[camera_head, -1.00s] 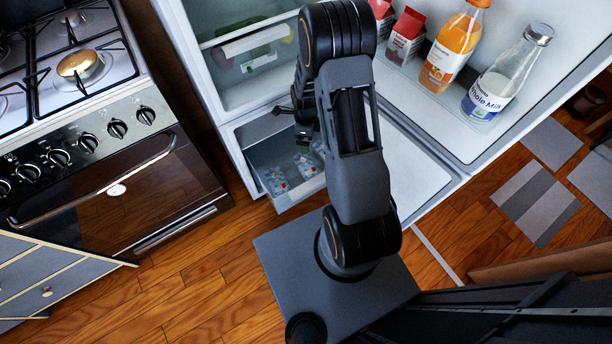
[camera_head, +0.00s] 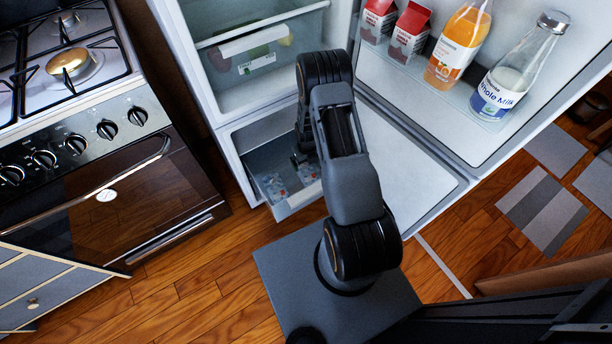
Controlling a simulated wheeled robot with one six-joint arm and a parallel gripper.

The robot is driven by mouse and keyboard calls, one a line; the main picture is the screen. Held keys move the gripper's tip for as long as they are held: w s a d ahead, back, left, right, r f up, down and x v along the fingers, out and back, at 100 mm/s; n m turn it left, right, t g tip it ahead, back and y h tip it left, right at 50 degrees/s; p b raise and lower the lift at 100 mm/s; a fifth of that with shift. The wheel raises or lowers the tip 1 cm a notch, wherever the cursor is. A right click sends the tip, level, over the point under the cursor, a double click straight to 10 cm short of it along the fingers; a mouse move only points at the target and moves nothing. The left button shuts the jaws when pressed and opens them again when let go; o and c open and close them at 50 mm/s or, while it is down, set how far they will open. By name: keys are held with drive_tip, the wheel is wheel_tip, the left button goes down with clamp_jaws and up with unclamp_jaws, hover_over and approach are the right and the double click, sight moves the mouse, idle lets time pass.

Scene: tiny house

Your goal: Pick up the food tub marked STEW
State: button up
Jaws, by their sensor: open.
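Small tubs with white, blue and red markings lie in the pulled-out lower freezer drawer (camera_head: 296,200). One tub (camera_head: 272,187) shows at the left of the drawer and another tub (camera_head: 307,173) farther right, beside my arm. Their lettering is too small to read, so I cannot tell which one is marked STEW. My gripper (camera_head: 300,160) is low over the drawer, close to the right tub and mostly hidden by my arm. It is open, and I see nothing held in it. I cannot tell whether it touches a tub.
The fridge door stands open at the right, with red cartons (camera_head: 408,35), an orange juice bottle (camera_head: 459,45) and a milk bottle (camera_head: 519,68) on its shelf. The freezer door (camera_head: 410,150) is open below it. An oven (camera_head: 110,190) stands at the left. Wooden floor is clear in front.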

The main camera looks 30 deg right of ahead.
sight(306, 170)
drive_tip(key=shift+a+f+b, duration=0.15)
drive_tip(key=shift+f+b, duration=0.4)
drive_tip(key=shift+f, duration=1.2)
drive_tip(key=shift+a+f+b, duration=0.1)
drive_tip(key=shift+f+b, duration=0.4)
drive_tip(key=shift+f, duration=1.25)
drive_tip(key=shift+w, duration=0.1)
drive_tip(key=c, duration=1.2)
